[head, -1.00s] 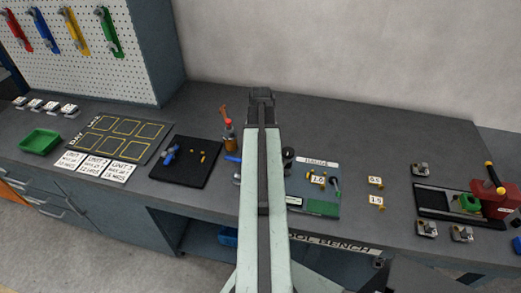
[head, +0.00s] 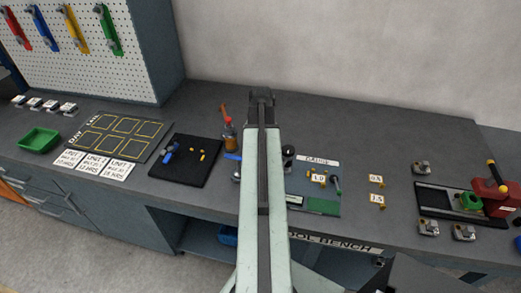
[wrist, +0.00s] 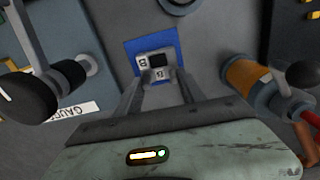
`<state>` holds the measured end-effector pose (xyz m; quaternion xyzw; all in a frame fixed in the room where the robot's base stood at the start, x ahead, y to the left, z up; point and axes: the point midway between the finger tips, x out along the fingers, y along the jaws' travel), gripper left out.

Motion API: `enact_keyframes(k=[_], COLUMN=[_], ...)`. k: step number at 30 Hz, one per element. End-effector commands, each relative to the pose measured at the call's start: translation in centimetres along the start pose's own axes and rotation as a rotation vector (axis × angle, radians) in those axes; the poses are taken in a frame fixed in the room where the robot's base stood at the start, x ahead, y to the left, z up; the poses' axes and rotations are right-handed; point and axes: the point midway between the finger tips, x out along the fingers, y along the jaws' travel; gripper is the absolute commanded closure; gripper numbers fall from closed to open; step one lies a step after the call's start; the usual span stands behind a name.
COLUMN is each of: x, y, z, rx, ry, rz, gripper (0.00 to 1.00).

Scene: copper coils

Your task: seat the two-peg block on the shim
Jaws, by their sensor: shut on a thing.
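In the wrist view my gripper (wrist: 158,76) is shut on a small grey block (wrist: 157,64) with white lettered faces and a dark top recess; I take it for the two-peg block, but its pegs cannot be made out. The block is over a blue square (wrist: 139,47); whether it touches the square cannot be told. A sliver of blue (head: 232,157) shows left of my arm in the head view, where my arm hides the gripper and block. Brass pieces with number tags, 1.0 (head: 318,178) on the gauge board and others on the bench, may be shims.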

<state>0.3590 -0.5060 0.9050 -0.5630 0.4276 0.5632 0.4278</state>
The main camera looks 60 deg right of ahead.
Motion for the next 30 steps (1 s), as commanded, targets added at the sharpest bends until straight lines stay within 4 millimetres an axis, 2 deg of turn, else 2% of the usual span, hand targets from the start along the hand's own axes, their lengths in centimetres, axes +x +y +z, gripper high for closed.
enact_keyframes(k=[21, 30], x=[-4.9, -5.0], y=[0.0, 0.0], z=[0.0, 0.0], rx=[0.000, 0.001], ry=[0.000, 0.000], rz=[0.000, 0.000], gripper=[0.98, 0.98])
